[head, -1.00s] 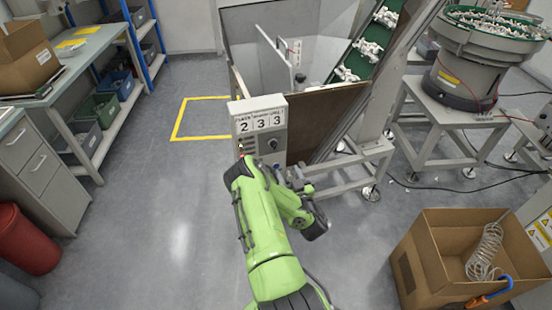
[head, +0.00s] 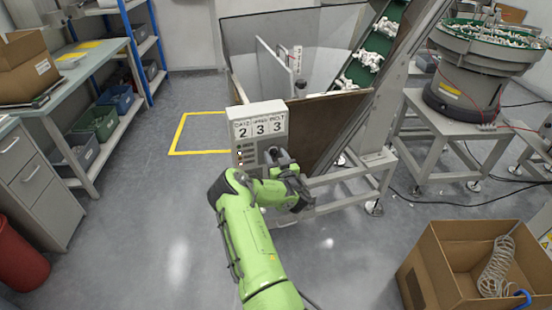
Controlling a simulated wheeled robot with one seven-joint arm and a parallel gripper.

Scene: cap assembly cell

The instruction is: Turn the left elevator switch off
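My gripper (head: 279,158) is right at the lower right of the box front, at the end of my green arm. Its fingers are small and dark, and I cannot tell whether they touch the switch or are open.
The hopper (head: 320,120) and the green inclined conveyor (head: 368,50) with white parts rise behind the box. A bowl feeder (head: 480,60) stands at the right. A cardboard box (head: 460,265) with a coiled hose is front right. Floor left of my arm is clear.

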